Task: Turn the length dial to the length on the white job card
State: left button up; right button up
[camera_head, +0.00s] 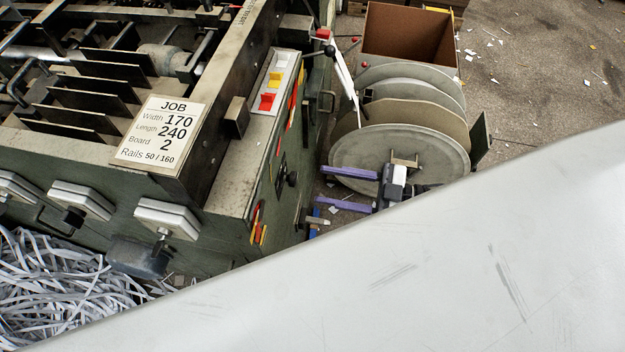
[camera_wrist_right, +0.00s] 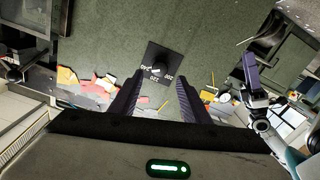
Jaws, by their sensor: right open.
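The white job card (camera_head: 160,132) lies on the machine at the left; it reads Width 170, Length 240, Board 2, Rails 50/160. A black dial (camera_wrist_right: 158,64) with a round knob and small white numbers shows in the right wrist view; I cannot tell its setting. A black knob (camera_head: 291,179) on the machine's side looks like the same dial. My right gripper (camera_head: 320,185) is open, its purple fingers facing that side, apart from the knob. In the wrist view its fingers (camera_wrist_right: 162,80) lie either side below the dial. Another purple-fingered gripper (camera_wrist_right: 250,78), apparently my left, shows there; its opening is unclear.
A control strip (camera_head: 272,82) with red, yellow and white switches sits on the machine top. Large grey discs (camera_head: 400,150) and an open brown box (camera_head: 405,35) stand beyond the right gripper. Paper strips (camera_head: 60,290) fill the lower left. A pale scuffed surface hides the lower right.

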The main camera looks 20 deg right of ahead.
jog(key=shift+v, duration=2.25)
jog(key=w+a+f+m+t+h, duration=0.1)
jog(key=a+f+m+t+h, duration=0.2)
jog(key=a+f+m+h, duration=0.35)
jog(key=s+d+f+m+g+h, duration=0.1)
jog(key=s+f+m+g+h, duration=0.2)
jog(key=s, duration=0.5)
jog(key=m+g+h, duration=0.1)
jog(key=m+h, duration=0.1)
jog(key=h, duration=0.1)
jog(key=shift+d+f, duration=0.25)
jog(key=shift+f, duration=0.1)
jog(key=shift+m, duration=0.25)
